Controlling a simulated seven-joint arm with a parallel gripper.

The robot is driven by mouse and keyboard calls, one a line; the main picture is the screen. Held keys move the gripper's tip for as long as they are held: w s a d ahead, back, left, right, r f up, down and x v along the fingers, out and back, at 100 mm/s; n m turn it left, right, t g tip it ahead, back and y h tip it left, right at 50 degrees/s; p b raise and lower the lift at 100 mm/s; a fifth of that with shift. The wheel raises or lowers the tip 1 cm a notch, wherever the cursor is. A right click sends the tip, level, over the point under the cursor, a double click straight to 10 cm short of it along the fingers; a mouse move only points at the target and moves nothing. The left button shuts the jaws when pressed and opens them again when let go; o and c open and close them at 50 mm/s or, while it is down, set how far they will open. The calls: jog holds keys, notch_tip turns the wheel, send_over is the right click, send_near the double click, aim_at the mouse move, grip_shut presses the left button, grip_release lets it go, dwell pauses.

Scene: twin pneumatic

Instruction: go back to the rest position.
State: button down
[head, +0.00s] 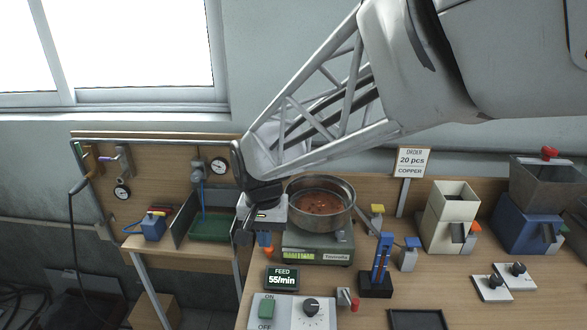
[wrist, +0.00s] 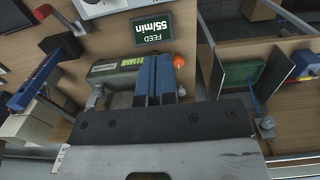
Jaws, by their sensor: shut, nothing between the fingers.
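My gripper (head: 243,236) hangs at the left edge of the scale (head: 318,250), beside the steel pan (head: 338,217). In the wrist view its two blue fingers (wrist: 155,62) lie together with nothing between them, in front of the scale (wrist: 112,76). The pan sits on the scale and holds many small copper-coloured pieces. A sign reading "ORDER 20 pcs COPPER" (head: 411,161) stands behind. My arm reaches in from the upper right over the bench.
A feed display (head: 282,278) reads 55/min, above a control box (head: 290,311) with a knob. A blue stand (head: 377,285) and hoppers (head: 452,205) are to the right. A green tray (head: 209,227) and blue device (head: 153,229) are left. An orange knob (wrist: 179,61) is close to the fingers.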

jog(key=s+d+r+t, duration=0.1)
jog(key=s+d+r, duration=0.1)
jog(key=s+d, duration=0.3)
jog(key=s+d+r+t, duration=0.1)
jog(key=s+d, duration=0.4)
jog(key=d, duration=0.8)
jog(key=s+d+r+t, duration=0.1)
jog(key=s+d+r, duration=0.2)
jog(key=d, duration=0.7)
jog(key=shift+s, duration=1.25)
jog(key=shift+w, duration=0.1)
jog(key=w+a+f+g, duration=0.1)
jog(key=w+a+f, duration=0.1)
jog(key=a, duration=0.7)
jog(key=w+a+f+g, duration=0.2)
jog(key=w+a, duration=0.3)
jog(key=a, duration=0.5)
jog(key=w+a+f+g, duration=0.1)
jog(key=w+a+f, duration=0.1)
jog(key=a, duration=0.8)
jog(key=shift+w+f+g, duration=0.35)
jog(key=shift+w+g, duration=0.05)
jog(key=shift+w, duration=0.3)
